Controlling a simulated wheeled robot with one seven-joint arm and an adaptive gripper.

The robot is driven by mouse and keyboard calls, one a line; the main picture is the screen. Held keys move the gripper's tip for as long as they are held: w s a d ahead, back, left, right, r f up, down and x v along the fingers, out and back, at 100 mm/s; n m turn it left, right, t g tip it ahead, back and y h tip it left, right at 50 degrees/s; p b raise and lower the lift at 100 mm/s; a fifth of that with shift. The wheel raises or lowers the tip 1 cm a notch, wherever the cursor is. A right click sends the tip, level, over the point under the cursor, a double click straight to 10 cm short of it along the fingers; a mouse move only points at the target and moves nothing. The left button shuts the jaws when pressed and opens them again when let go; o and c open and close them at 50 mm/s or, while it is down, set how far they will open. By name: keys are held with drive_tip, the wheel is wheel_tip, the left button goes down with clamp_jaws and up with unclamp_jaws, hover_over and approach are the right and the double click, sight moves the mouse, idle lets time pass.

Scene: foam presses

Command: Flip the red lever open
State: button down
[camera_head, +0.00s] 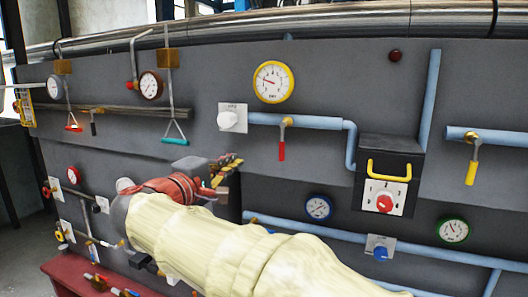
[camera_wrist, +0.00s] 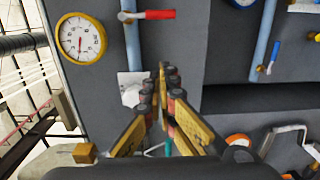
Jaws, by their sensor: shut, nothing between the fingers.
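The red lever (camera_head: 282,150) hangs straight down from a brass valve (camera_head: 287,122) on a horizontal blue pipe, at right angles to the pipe. In the wrist view the red lever (camera_wrist: 160,14) is at the top, pointing right from the pipe. My gripper (camera_head: 232,160) is to the left of the lever and slightly below it in the head picture, apart from it. In the wrist view my gripper (camera_wrist: 163,72) has its fingertips together with nothing between them. No part of the lever is hidden in the head view.
A white knob (camera_head: 232,118) is on the panel left of the lever, above my gripper. A yellow gauge (camera_head: 273,82) is above the pipe. A black box with a yellow handle (camera_head: 389,170) juts out at the right. A teal-handled lever (camera_head: 175,140) hangs at the left.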

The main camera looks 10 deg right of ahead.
sight(282, 144)
drive_tip(key=shift+d, duration=0.2)
drive_tip(key=w+d+p, duration=0.3)
drive_tip(key=w+d, duration=0.3)
drive_tip(key=d, duration=0.3)
drive_tip(key=shift+d+p, duration=0.3)
drive_tip(key=shift+d, duration=0.1)
drive_tip(key=shift+d+f, duration=0.1)
idle(0.4)
